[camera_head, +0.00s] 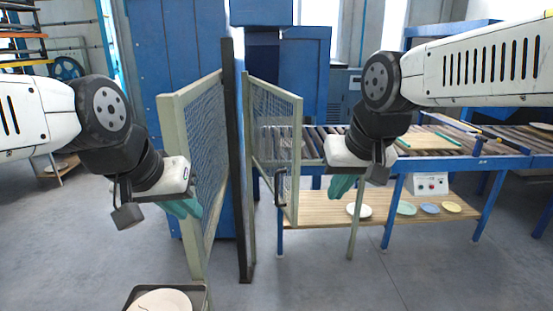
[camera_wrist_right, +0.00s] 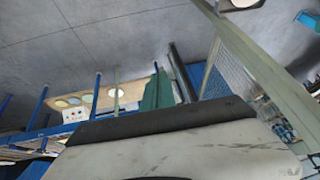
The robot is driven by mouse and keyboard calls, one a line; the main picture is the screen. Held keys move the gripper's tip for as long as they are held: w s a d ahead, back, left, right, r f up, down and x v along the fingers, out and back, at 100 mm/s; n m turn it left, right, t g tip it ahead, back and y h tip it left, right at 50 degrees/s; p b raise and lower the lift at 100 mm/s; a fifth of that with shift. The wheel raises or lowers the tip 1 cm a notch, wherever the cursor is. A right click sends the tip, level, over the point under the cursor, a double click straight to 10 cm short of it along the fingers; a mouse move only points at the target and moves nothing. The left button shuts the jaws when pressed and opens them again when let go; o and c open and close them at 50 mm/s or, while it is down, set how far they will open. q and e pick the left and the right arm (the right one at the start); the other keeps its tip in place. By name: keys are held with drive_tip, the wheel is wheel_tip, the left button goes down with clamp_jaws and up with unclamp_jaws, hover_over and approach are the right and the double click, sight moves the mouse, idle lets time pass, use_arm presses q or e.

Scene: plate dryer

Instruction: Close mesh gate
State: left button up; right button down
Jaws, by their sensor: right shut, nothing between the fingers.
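A mesh gate panel (camera_head: 273,125) with a pale green frame stands swung at an angle, right of a dark post, in the head view. Its black handle (camera_head: 279,188) is on the near edge. A second mesh panel (camera_head: 206,140) stands left of the post; a mesh panel (camera_wrist_right: 248,70) also shows at the right in the right wrist view. My right gripper (camera_head: 341,188) is shut and empty, right of the handle and apart from it in the picture. Its teal fingers (camera_wrist_right: 157,90) point away in the wrist view. My left gripper (camera_head: 184,208) is in front of the left panel; its finger gap is unclear.
A blue-framed roller conveyor (camera_head: 310,140) stands behind, with a wooden shelf (camera_head: 320,212) holding several plates. A pale post (camera_head: 355,225) stands below my right gripper. A tray (camera_head: 128,294) with a pale plate is at the bottom. The floor at front right is clear.

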drive_tip(key=w+a+h, duration=0.2)
drive_tip(key=w+a, duration=0.3)
drive_tip(key=w, duration=0.3)
drive_tip(key=w+a+f+h, duration=0.1)
drive_tip(key=w+a+h, duration=0.1)
drive_tip(key=w+a, duration=0.45)
drive_tip(key=w+a+h, duration=0.2)
drive_tip(key=w+a, duration=0.1)
drive_tip(key=w, duration=0.7)
drive_tip(key=d+r+x, duration=0.1)
drive_tip(key=d+x, duration=0.1)
drive_tip(key=x, duration=0.9)
drive_tip(key=shift+w+d+n+t, duration=0.2)
drive_tip(key=shift+d+n+t, duration=0.1)
drive_tip(key=shift+d+n, duration=0.1)
drive_tip(key=shift+d+f, duration=0.1)
